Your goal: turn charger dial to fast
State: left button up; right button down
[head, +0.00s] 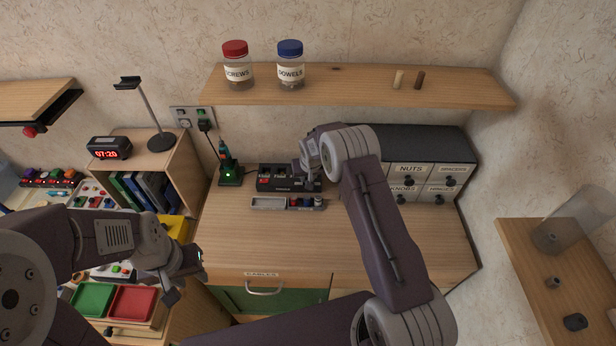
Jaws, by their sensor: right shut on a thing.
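The charger (268,181) is a black box with red and pale marks on its top, at the back of the wooden worktop. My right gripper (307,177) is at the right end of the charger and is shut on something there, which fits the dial. The gripper hides the dial, so its setting cannot be read. My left gripper (188,277) hangs in front of the worktop's left front corner, apart from the charger. Its fingers look spread, with nothing between them.
A grey tray (268,203) with small coloured parts lies in front of the charger. A green-lit stand (231,175) is left of it. Labelled drawers (408,170) stand right, partly behind my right arm. A shelf (345,90) with jars runs above. The worktop's front (270,240) is clear.

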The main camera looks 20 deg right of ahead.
jog(key=m+h+b, duration=0.1)
jog(key=m+b, duration=0.1)
jog(key=b, duration=0.1)
jog(key=m+h+b, duration=0.1)
jog(key=m+b, duration=0.2)
jog(key=b, duration=0.1)
jog(key=shift+w+a+f+m, duration=0.15)
jog(key=shift+f+m, duration=0.05)
jog(key=shift+m, duration=0.1)
jog(key=shift+m+g+b, duration=0.4)
jog(key=shift+b, duration=0.05)
jog(key=shift+r+m+h, duration=0.25)
jog(key=shift+m+h, duration=0.25)
jog(key=shift+m, duration=0.4)
jog(key=shift+r+m+g, duration=0.1)
jog(key=shift+m+g, duration=0.4)
jog(key=shift+m, duration=0.7)
jog(key=shift+m+g+h+p, duration=0.4)
jog(key=shift+m+p, duration=0.3)
jog(key=shift+m, duration=0.4)
jog(key=c, duration=1.3)
grip_release()
jog(key=shift+o, duration=0.2)
